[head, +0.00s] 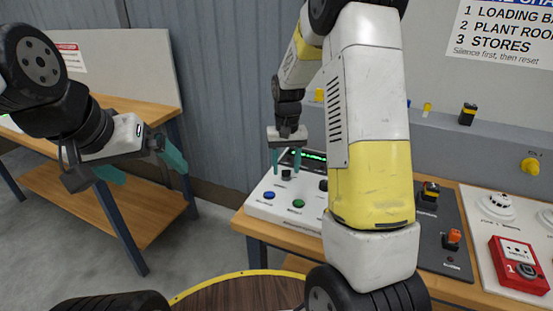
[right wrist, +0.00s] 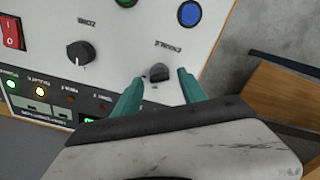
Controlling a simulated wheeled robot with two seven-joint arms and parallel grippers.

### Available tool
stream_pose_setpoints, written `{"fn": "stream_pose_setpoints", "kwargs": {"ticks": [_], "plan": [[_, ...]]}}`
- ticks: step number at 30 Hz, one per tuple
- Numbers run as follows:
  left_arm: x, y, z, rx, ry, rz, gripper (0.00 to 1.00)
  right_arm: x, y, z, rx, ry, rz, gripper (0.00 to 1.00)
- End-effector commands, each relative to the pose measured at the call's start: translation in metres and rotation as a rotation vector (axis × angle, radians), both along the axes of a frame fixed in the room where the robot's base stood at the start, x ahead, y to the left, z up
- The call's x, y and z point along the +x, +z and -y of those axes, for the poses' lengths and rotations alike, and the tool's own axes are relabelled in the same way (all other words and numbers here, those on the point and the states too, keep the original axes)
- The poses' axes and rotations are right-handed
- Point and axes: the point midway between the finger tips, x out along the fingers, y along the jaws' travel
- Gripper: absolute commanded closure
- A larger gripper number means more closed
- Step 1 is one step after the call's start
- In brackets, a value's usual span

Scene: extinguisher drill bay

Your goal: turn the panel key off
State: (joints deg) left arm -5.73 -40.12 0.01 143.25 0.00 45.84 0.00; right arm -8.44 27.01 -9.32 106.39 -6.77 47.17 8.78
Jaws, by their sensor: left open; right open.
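The white control panel (head: 262,206) lies on the wooden bench; it also shows upside down in the right wrist view (right wrist: 120,45). The small black panel key (right wrist: 158,72) sits on it, and in the head view it is the dark knob (head: 286,174) below my right gripper. My right gripper (head: 286,163) is open, pointing down. In the right wrist view its teal fingers (right wrist: 160,95) stand on either side of the key, with gaps; contact is not visible. My left gripper (head: 142,170) is open and empty, in the air away from the panel.
The panel also has a blue button (right wrist: 189,13), a green button (right wrist: 127,2), a black zone knob (right wrist: 80,53) and a red switch (right wrist: 12,32). A red call point (head: 519,264) stands at the right. My right arm hides part of the panel. A wooden shelf unit (head: 110,200) stands left.

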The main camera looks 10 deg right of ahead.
Motion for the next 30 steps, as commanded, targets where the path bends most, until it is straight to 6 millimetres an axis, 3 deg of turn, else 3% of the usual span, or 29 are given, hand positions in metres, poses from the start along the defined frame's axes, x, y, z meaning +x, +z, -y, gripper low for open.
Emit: {"fn": "stream_pose_setpoints", "kwargs": {"ticks": [11,18,30], "plan": [[0.0000,0.0000,0.0000,0.000,0.000,0.000,0.00,-0.0001,-0.0079,0.0001,0.000,0.000,0.001,0.51],[0.0001,0.0001,0.0000,0.000,0.000,0.000,0.00,-0.0001,-0.0077,0.0001,0.000,0.000,0.001,0.98],[0.0000,0.0000,0.0000,0.000,0.000,0.000,0.00,-0.0001,-0.0075,0.0004,0.000,0.046,0.001,1.00]]}}
